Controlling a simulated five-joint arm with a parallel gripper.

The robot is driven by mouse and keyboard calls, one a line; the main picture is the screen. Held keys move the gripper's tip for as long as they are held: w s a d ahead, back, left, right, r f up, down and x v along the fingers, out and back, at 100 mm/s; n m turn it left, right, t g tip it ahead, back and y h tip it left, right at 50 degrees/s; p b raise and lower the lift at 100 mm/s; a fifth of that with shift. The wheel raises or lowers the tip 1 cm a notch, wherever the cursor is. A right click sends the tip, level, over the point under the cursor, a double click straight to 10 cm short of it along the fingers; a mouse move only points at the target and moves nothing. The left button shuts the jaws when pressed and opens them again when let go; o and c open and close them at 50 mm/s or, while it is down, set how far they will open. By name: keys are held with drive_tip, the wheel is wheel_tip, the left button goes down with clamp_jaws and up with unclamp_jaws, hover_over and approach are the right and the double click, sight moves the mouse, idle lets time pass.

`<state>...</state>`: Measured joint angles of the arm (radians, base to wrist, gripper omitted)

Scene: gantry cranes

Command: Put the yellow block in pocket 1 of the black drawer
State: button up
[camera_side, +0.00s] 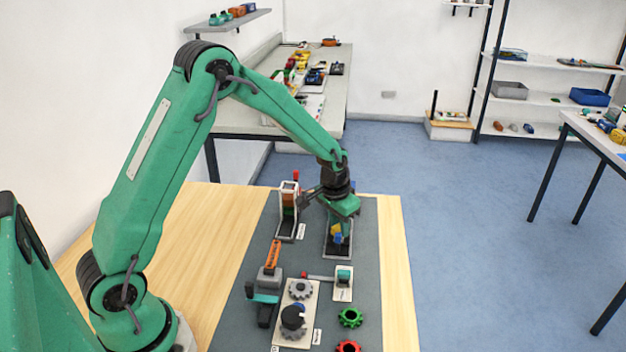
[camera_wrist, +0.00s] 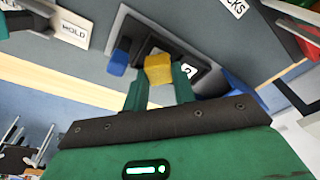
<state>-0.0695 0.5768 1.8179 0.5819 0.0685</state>
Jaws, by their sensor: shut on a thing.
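My gripper (camera_side: 340,218) is shut on the yellow block (camera_wrist: 158,70), which sits between the two green fingers in the wrist view. The yellow block also shows just below the gripper in the side view (camera_side: 335,230). The black drawer (camera_side: 338,251) lies under the gripper on a grey plate. In the wrist view the block is in front of the drawer, beside a white label "2" (camera_wrist: 189,71), and hides part of it. I cannot tell whether the block touches the drawer. The label of pocket 1 is not visible.
A blue block (camera_wrist: 118,62) is left of the yellow block in the wrist view; another blue thing (camera_wrist: 243,92) is to the right. A tall rack (camera_side: 288,210) stands left of the drawer. Gears, including a green one (camera_side: 350,317), lie nearer the camera.

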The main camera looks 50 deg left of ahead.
sight(335, 229)
drive_tip(key=shift+f, duration=0.55)
drive_tip(key=o, duration=1)
drive_tip(key=shift+r, duration=0.15)
drive_tip(key=shift+s+r, duration=0.2)
drive_tip(key=shift+r, duration=1.05)
drive_tip(key=shift+s+r, duration=0.25)
drive_tip(key=shift+r, duration=0.95)
drive_tip(key=shift+s+r, duration=0.2)
drive_tip(key=shift+r, duration=1.05)
